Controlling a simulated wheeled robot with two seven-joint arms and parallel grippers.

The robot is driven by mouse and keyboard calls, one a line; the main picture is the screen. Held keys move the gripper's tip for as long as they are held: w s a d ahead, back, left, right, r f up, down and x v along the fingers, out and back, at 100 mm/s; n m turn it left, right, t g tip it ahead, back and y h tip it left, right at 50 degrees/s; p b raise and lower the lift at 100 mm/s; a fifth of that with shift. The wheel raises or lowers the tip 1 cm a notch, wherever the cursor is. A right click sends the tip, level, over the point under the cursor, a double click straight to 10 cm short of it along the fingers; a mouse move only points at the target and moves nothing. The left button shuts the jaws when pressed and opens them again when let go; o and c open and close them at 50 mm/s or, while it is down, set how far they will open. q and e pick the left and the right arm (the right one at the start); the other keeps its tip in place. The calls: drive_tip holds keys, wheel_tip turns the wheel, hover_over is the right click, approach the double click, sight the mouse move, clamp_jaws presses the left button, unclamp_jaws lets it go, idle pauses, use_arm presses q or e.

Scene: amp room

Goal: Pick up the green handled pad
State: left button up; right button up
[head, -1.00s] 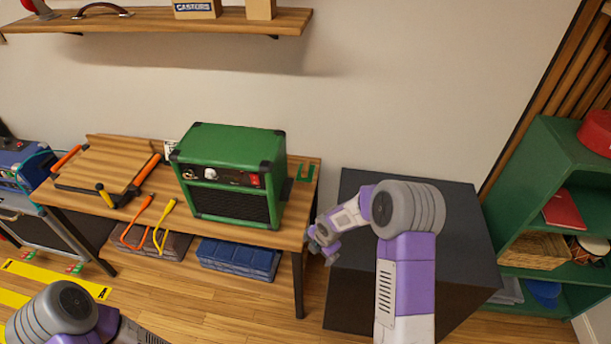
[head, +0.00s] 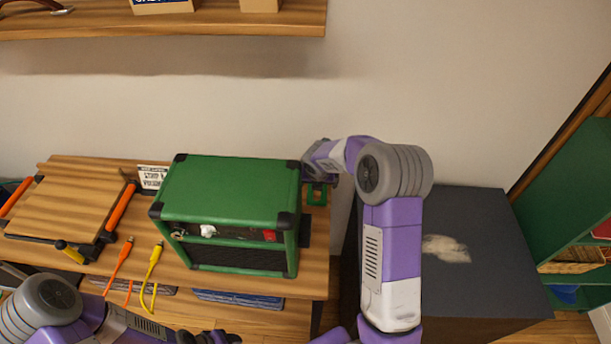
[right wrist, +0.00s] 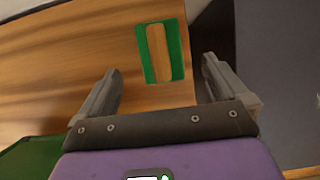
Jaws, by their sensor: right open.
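The green handled pad (right wrist: 176,48) lies on the wooden bench in the right wrist view, with a wood-coloured bar handle (right wrist: 158,52) along its middle. In the head view only part of the pad (head: 317,194) shows, right of the green amp and partly hidden by my right gripper (head: 320,176). In the right wrist view my right gripper (right wrist: 161,68) is open and empty, with the pad ahead of and between its fingers, apart from them. My left gripper (head: 208,338) shows only partly at the bottom edge of the head view; its jaws are unclear.
The green amp (head: 225,190) stands close left of the pad on the bench (head: 315,255). A dark cabinet (head: 480,235) stands to the right beyond a gap. A wooden shelf (head: 220,22) hangs above. Orange and yellow cables (head: 153,262) lie at the bench's front.

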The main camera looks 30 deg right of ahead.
drive_tip(key=b+x, duration=0.2)
drive_tip(key=x, duration=0.4)
drive_tip(key=shift+f, duration=0.4)
drive_tip(key=shift+w+f, duration=0.15)
drive_tip(key=shift+f, duration=0.1)
drive_tip(key=shift+c, duration=0.2)
drive_tip(key=shift+r, duration=0.1)
drive_tip(key=c, duration=1.1)
drive_tip(key=shift+o, duration=0.2)
wheel_tip(320, 180, up, 10)
drive_tip(key=p, duration=0.3)
